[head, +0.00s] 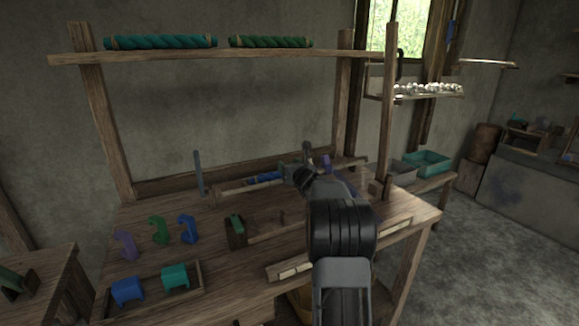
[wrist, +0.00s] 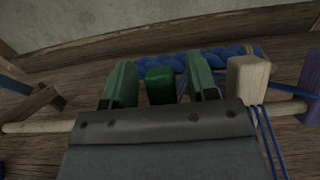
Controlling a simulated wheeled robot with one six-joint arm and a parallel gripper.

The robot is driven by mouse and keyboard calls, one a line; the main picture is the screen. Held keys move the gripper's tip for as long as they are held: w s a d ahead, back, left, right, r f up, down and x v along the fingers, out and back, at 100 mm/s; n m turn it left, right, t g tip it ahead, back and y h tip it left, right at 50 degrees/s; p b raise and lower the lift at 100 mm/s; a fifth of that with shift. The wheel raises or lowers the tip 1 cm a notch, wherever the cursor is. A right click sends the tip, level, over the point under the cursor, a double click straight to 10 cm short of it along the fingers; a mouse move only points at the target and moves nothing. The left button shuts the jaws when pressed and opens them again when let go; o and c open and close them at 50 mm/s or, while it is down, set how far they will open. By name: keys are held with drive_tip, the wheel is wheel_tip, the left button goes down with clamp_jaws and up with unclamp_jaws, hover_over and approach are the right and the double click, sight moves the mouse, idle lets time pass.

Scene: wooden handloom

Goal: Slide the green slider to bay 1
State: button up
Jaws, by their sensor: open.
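The green slider, which I take to be the dark green block (wrist: 160,86), shows in the wrist view between the two greenish fingers of my gripper (wrist: 161,82). The fingers stand open on either side of it, with a narrow gap visible at each side. A pale wooden rod (wrist: 28,127) passes across under the gripper; the gripper body hides its middle. A pale wooden block (wrist: 248,80) with blue threads sits just right of the right finger. A purple piece (wrist: 312,88) is at the right edge. In the head view my gripper (head: 303,172) is over the loom's back part and hides the slider. No bay number is legible.
A blue twisted cord (wrist: 205,58) lies behind the fingers. In the head view, purple, green (head: 159,230) and blue hooks stand on the left table, behind a tray with a blue block (head: 127,290) and a teal block (head: 175,275). A grey upright (head: 199,173) stands left of my gripper.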

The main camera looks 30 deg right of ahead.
clamp_jaws()
idle(0.5)
